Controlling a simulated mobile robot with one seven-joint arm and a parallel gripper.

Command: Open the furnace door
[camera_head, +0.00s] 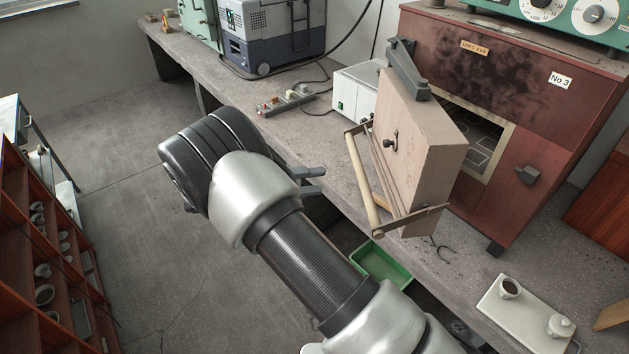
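The furnace (545,105) is a red-brown box on the bench at the right, with a "No 3" label. Its thick beige door (425,150) stands swung outward, and part of the chamber opening (470,130) shows behind it. A pale bar handle (362,182) on metal brackets runs along the door's outer face. My gripper (318,181) is left of the handle and apart from it. Its two dark fingers point right with a gap between them and nothing visible in it. My arm hides part of the gripper's body.
A white box (355,92) stands behind the door, and a power strip (286,102) lies left of it. A green tray (381,264) is below the door. A white board (522,318) with cups lies at the front right. The floor at left is clear beside a shelf (45,265).

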